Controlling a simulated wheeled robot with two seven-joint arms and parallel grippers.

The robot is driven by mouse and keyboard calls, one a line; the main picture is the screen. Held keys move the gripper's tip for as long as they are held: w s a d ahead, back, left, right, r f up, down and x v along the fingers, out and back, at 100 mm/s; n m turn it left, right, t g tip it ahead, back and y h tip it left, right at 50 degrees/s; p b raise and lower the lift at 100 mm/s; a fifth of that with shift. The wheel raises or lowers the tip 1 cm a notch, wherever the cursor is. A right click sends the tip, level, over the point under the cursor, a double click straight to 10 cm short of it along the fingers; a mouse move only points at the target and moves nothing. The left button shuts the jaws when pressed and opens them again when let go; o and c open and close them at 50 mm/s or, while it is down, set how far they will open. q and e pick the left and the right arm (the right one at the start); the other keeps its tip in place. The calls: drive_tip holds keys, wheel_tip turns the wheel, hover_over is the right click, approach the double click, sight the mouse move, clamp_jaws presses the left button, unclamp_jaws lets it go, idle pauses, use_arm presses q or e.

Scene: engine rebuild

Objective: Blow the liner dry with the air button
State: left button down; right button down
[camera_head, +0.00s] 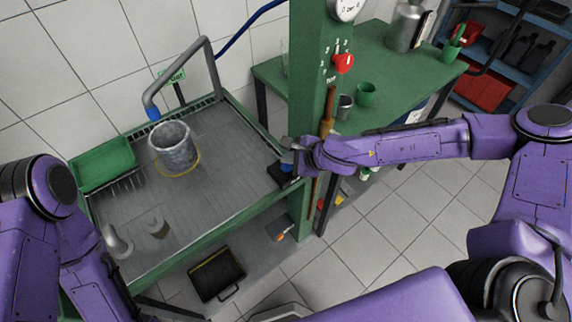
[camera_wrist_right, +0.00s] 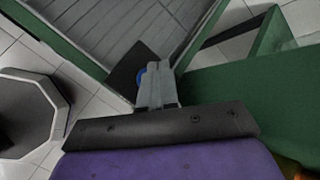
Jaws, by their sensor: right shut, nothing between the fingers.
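The liner (camera_head: 174,150) is a grey, open-topped cylinder standing upright in the wash tray (camera_head: 215,190), with a yellowish ring around its foot. A bent grey pipe (camera_head: 182,70) ends in a blue nozzle (camera_head: 153,114) near the liner's upper left. The air button is blue (camera_head: 287,168) on a dark pad at the tray's right front corner; its blue edge (camera_wrist_right: 141,76) shows beside my fingertips in the right wrist view. My right gripper (camera_head: 288,150) is shut and empty, right at the button; I cannot tell whether it touches. My left gripper is out of view.
A green post (camera_head: 308,100) with a gauge and red knob (camera_head: 343,63) stands close beside my right gripper. A green tray (camera_head: 103,162) and small grey parts (camera_head: 155,226) sit at the wash tray's left side. A green bench (camera_head: 385,85) stands behind.

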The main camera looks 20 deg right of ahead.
sight(289, 167)
drive_tip(key=shift+f, duration=0.1)
idle(0.3)
drive_tip(key=shift+f+b, duration=0.3)
drive_tip(key=shift+b, duration=0.05)
drive_tip(key=shift+f+b, duration=0.45)
drive_tip(key=shift+f, duration=0.15)
idle(0.6)
drive_tip(key=shift+r+p, duration=0.95)
drive_tip(key=shift+r, duration=0.1)
wheel_tip(289, 167, up, 5)
drive_tip(key=p, duration=0.4)
drive_tip(key=shift+p, duration=0.4)
idle(3.9)
